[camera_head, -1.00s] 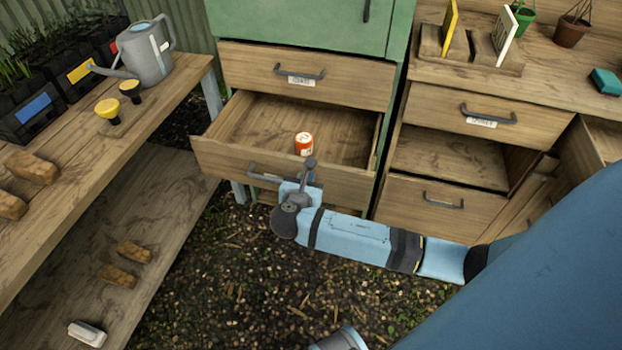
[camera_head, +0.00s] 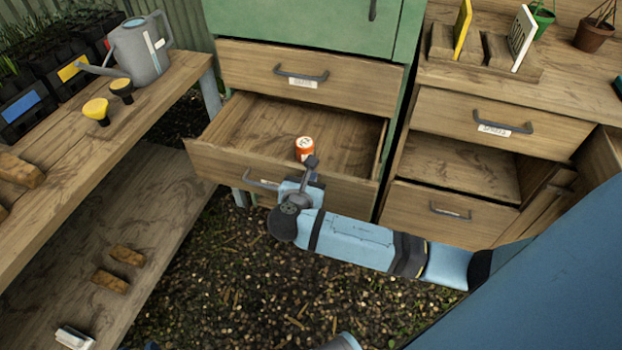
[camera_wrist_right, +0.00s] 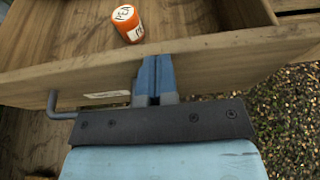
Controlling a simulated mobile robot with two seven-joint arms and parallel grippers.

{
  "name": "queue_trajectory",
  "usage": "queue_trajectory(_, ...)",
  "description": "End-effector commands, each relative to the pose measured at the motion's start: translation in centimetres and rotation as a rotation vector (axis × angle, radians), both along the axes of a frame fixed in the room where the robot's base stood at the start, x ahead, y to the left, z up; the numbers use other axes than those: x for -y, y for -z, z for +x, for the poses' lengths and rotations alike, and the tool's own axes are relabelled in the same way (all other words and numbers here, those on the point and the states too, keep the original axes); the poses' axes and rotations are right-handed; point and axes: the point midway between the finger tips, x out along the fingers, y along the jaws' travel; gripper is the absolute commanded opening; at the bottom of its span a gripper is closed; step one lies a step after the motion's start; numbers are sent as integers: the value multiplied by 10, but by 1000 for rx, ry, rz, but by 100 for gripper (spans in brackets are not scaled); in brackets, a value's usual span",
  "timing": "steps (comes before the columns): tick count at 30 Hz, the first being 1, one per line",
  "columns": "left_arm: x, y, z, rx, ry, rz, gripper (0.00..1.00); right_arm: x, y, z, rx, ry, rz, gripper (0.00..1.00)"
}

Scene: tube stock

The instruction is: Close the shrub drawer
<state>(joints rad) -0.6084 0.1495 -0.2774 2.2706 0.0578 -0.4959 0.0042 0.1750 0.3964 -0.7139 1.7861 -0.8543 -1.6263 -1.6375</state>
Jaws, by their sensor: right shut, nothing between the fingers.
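A wooden drawer (camera_head: 230,160) is pulled out of the green-framed cabinet, with a grey handle (camera_head: 262,180) on its front. An orange canister with a white top (camera_head: 305,147) stands inside it. In the right wrist view, the drawer's front panel (camera_wrist_right: 225,62) and the canister (camera_wrist_right: 128,24) show close up. The label on this front is too small to read. My right gripper (camera_head: 315,179) is shut and empty at the drawer's front, right of the handle. Its fingertips (camera_wrist_right: 156,60) overlap the panel's top edge; I cannot tell whether they touch. My left gripper is out of view.
A closed drawer (camera_head: 245,68) sits above the open one. The right bench has drawers (camera_head: 440,210) and an open shelf. A left bench (camera_head: 170,95) carries a watering can (camera_head: 140,50) and yellow-topped items.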

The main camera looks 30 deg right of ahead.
Motion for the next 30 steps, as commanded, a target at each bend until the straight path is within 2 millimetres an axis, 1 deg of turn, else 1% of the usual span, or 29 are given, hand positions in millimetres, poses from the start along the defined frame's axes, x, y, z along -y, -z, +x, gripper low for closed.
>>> queue_trajectory(8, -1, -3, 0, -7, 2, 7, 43, 4, -2, 3, 0, 1, -1, 0)
queue_trajectory(11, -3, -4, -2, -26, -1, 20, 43, 11, -4, 9, 0, 3, -3, 0)
queue_trajectory(14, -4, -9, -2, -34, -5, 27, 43, 23, -6, 19, -1, 3, -4, 0)
queue_trajectory(16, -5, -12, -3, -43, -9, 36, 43, 34, -8, 28, 0, 4, -4, 0)
queue_trajectory(25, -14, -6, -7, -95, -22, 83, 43, 91, -6, 77, 1, 4, -3, 0)
queue_trajectory(30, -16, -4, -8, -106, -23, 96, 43, 121, -4, 103, 1, 4, -2, 0)
